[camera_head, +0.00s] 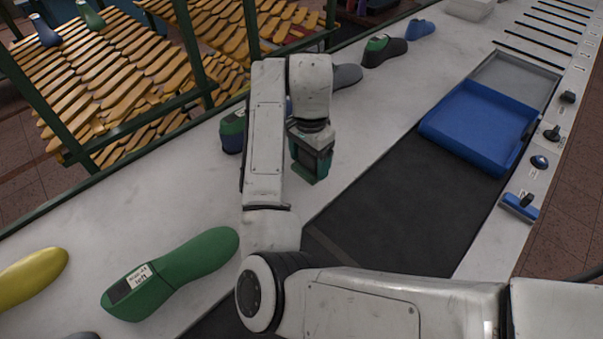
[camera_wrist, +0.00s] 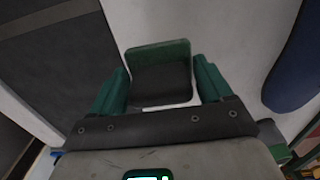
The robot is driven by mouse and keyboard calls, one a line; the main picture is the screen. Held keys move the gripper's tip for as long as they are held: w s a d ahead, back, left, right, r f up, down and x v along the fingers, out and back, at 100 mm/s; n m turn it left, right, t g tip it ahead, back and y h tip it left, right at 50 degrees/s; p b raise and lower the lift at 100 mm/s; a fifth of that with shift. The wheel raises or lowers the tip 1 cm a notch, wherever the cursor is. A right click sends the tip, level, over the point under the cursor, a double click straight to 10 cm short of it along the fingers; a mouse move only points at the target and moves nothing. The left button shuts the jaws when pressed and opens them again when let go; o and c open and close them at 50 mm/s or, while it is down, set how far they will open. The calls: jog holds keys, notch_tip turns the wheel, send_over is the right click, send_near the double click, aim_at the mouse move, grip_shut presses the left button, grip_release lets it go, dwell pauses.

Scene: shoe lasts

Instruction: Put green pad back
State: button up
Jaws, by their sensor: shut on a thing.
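My gripper (camera_head: 310,165) hangs above the pale worktop in the head view, near the edge of the dark belt. In the wrist view its two green fingers (camera_wrist: 160,88) stand on either side of the green pad (camera_wrist: 161,50). The pad is a small block with a green edge and a dark face, and the gripper is shut on it. In the head view the pad is hard to tell apart from the green fingers. The wrist view shows pale surface around the pad; I cannot tell whether the pad touches it.
A large green shoe last (camera_head: 185,270) and a yellow last (camera_head: 32,278) lie front left. A blue-green last (camera_head: 232,130) stands beside my arm. A blue tray (camera_head: 455,125) is at right; a blue pad (camera_head: 520,206) lies on the right ledge. The dark belt (camera_head: 390,205) is clear.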

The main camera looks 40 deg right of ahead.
aim_at(302, 164)
jog(key=shift+w+a+f, duration=0.15)
jog(key=shift+w+f, duration=0.45)
jog(key=shift+f, duration=0.2)
jog(key=shift+w+a+f+b, duration=0.1)
jog(key=shift+w+f+b, duration=0.2)
jog(key=shift+f+b, duration=0.2)
jog(key=shift+f+p, duration=0.6)
jog(key=shift+f, duration=0.7)
jog(key=shift+f, duration=0.15)
jog(key=o, duration=0.9)
notch_tip(302, 164, up, 12)
jog(key=shift+r+p, duration=0.15)
jog(key=shift+p, duration=0.45)
jog(key=shift+s, duration=0.1)
